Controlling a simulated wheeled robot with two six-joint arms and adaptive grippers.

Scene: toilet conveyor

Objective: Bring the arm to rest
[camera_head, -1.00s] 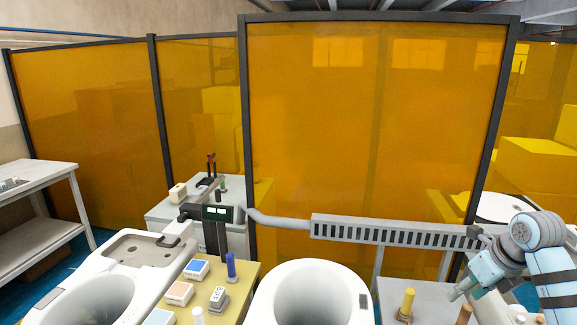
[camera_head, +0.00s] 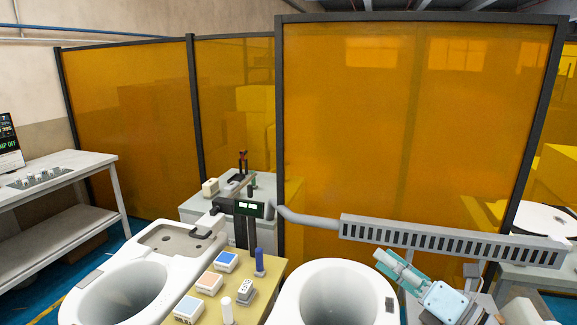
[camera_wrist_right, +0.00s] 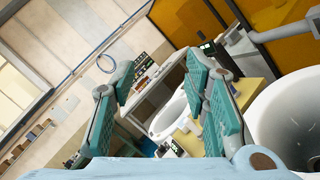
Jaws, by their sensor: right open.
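My right gripper (camera_head: 388,262) is at the lower right of the head view, with teal fingers pointing up and to the left, in front of the grey slotted rail. In the right wrist view its two teal fingers (camera_wrist_right: 158,80) stand wide apart with nothing between them. Most of the right arm is out of the picture. My left gripper is in neither view.
Two white toilet bowls (camera_head: 335,268) (camera_head: 176,245) stand in front, with a yellow board (camera_head: 262,284) of small boxes and pegs between them. The grey slotted rail (camera_head: 455,240) runs before amber screens (camera_head: 400,120). A grey table (camera_head: 60,165) stands at left.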

